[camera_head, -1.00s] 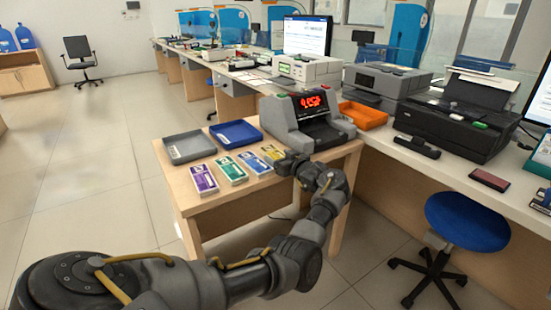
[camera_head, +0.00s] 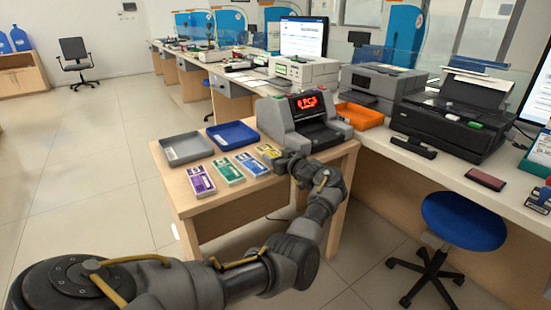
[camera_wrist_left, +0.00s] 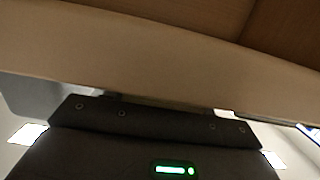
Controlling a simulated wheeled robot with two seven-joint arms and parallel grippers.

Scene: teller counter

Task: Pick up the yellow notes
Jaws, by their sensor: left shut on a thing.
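The yellow notes (camera_head: 267,151) lie at the right end of a row of note bundles on the small wooden table, in front of the counting machine. My left gripper (camera_head: 279,160) reaches in from the right, low at the table top, and is shut on the near right end of the yellow notes. Its fingers are small and partly hidden by the wrist. In the left wrist view a tan band crosses the picture above a dark body with a green light; the notes are not seen there. My right gripper is in neither view.
Blue (camera_head: 252,163), green (camera_head: 228,171) and purple (camera_head: 201,180) notes lie left of the yellow ones. Grey (camera_head: 187,158) and blue (camera_head: 256,134) trays stand behind. The counting machine (camera_head: 286,133) is close behind the gripper. A blue stool (camera_head: 464,220) stands right.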

